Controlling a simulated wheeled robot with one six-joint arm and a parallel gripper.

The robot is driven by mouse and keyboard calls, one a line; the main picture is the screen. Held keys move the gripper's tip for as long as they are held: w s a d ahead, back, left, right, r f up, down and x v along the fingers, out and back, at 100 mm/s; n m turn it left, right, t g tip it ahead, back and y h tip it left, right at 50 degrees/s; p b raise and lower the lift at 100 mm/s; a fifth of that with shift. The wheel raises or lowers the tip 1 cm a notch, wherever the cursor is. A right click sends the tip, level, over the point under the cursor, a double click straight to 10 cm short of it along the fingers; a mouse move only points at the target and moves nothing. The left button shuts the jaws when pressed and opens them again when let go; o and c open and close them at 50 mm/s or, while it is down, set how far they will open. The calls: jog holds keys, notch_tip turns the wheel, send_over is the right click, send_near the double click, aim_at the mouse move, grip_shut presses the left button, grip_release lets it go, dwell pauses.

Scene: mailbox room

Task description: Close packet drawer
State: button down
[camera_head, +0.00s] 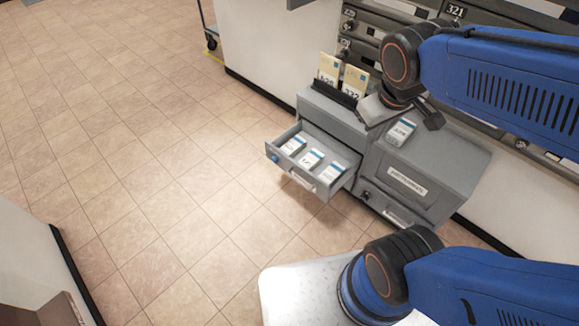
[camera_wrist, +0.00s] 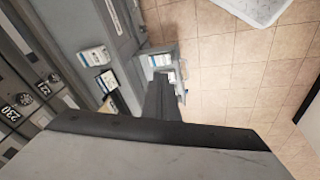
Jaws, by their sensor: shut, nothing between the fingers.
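The packet drawer (camera_head: 325,187) is pulled out from the left side of a grey cabinet (camera_head: 440,165) in the head view. Several white-and-blue packets (camera_head: 313,159) lie in it. In the wrist view the drawer (camera_wrist: 167,49) is partly hidden behind my gripper (camera_wrist: 163,84). My gripper (camera_head: 373,109) is shut and empty. In the head view it appears over the cabinet top, behind and above the open drawer. My arm hides part of it, and I cannot tell whether it touches anything.
A packet (camera_head: 401,132) lies on the cabinet top, near a dark holder (camera_head: 333,95) with yellow cards (camera_head: 328,68). Numbered mailboxes (camera_head: 455,12) line the wall behind. The tiled floor (camera_head: 150,150) in front of the drawer is clear.

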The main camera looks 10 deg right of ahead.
jog(key=w+a+f+n+g+h, duration=0.1)
jog(key=w+a+f+n+h, duration=0.3)
jog(key=w+a+f+n, duration=0.75)
jog(key=w+a+f+n+t+h, duration=0.1)
jog(key=w+a+f+n+t, duration=0.1)
jog(key=a+f+n, duration=0.45)
jog(key=w+a+f+n+t+h, duration=0.15)
jog(key=a+f+n, duration=0.25)
jog(key=a+f, duration=0.55)
send_near(294, 165)
jog(key=shift+g+y, duration=0.25)
jog(key=shift+x, duration=2.7)
jog(key=shift+w+d+r, duration=0.1)
jog(key=shift+d+r, duration=0.05)
